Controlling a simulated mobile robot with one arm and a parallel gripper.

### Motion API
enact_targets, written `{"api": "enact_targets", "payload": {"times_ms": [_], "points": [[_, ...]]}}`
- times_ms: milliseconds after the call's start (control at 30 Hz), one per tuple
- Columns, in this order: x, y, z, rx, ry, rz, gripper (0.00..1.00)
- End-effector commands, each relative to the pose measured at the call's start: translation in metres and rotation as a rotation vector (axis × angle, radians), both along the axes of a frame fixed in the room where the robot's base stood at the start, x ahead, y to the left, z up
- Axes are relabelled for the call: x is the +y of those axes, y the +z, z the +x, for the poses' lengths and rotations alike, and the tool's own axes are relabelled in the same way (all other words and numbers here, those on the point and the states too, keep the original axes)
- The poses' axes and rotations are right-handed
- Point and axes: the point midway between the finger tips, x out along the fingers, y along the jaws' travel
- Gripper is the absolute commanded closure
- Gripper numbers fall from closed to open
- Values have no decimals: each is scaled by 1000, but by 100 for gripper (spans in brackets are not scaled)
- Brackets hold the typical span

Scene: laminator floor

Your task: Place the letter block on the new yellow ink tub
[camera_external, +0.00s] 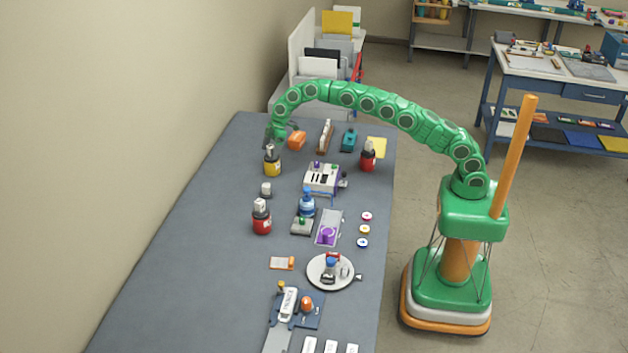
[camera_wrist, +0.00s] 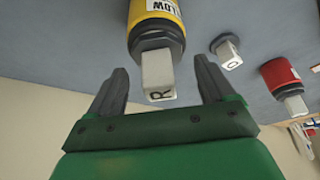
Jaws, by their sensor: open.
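A yellow ink tub (camera_external: 272,168) with a dark lid stands at the far left of the bench; its label reads "LOW" in the wrist view (camera_wrist: 158,14). A pale letter block marked R (camera_wrist: 158,75) sits at the tub's dark top, and shows small in the external view (camera_external: 269,148). My gripper (camera_external: 274,138) is just above the tub. In the wrist view my gripper (camera_wrist: 161,66) is open, with one finger on each side of the R block and visible gaps to both. Whether the block sits fully flat is hard to tell.
A small block on a dark base (camera_external: 266,189) and a red tub topped by a pale block (camera_external: 262,222) stand nearer the camera. Another red tub (camera_external: 367,157) and a white slotted device (camera_external: 322,178) stand to the right. The bench's left side is clear.

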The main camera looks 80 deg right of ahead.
Motion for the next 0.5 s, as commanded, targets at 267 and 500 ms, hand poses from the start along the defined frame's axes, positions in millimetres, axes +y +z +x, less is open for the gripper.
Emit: {"api": "enact_targets", "payload": {"times_ms": [267, 500], "points": [[-6, 22, -6, -1, 0, 0, 18], [-17, 63, -17, -4, 0, 0, 18]]}}
